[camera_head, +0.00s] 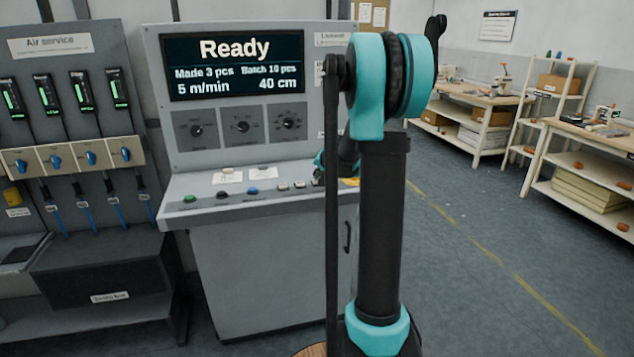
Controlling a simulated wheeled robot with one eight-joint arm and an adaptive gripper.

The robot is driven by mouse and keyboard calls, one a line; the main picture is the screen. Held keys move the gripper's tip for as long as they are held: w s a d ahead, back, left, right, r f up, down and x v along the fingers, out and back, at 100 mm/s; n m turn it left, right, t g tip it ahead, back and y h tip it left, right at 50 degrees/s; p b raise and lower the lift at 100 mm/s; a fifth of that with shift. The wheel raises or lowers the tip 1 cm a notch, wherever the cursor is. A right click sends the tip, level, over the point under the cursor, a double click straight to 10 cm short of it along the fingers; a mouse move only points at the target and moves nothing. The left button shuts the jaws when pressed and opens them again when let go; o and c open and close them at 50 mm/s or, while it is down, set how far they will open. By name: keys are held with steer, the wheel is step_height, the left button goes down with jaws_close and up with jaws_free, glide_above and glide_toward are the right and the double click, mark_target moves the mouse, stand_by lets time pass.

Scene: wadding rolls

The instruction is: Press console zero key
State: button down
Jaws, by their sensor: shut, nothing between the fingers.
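The grey console (245,80) stands in the middle of the camera_head view. Its screen (235,66) reads "Ready", "Made 3 pcs", "Batch 10 pcs", "5 m/min" and "40 cm". On its sloped shelf are a green button (190,199), a dark button (222,194), a blue button (253,191) and small pale keys (291,185) to their right. Key labels are too small to read, so I cannot tell which is the zero key. My gripper (318,179) is shut and empty, low over the right end of the key row, mostly hidden behind my arm. I cannot tell whether it touches a key.
Three rotary dials (242,128) sit below the screen. An air service panel (50,45) with blue knobs stands at the left. Workbenches (475,100) and shelves (592,190) stand along the right. The floor (480,280) between is clear, with a yellow line.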

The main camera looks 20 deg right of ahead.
steer(key=shift+f, duration=0.25)
steer(key=shift+r, duration=0.2)
stand_by(0.4)
steer(key=shift+r, duration=0.65)
steer(key=shift+r, duration=2.5)
steer(key=s+a+f+n+g, duration=0.1)
steer(key=s+f, duration=0.5)
steer(key=s, duration=0.7)
steer(key=s+a+f+n+g, duration=0.2)
steer(key=s+a+f+n, duration=0.2)
steer(key=s, duration=1)
steer(key=s+a+f+n+g+h, duration=0.1)
steer(key=s+a+f, duration=0.3)
steer(key=s, duration=0.9)
step_height(320, 180, down, 4)
steer(key=shift+s+r+n+g, duration=0.2)
steer(key=shift+s+n+g, duration=0.25)
steer(key=shift+n, duration=0.45)
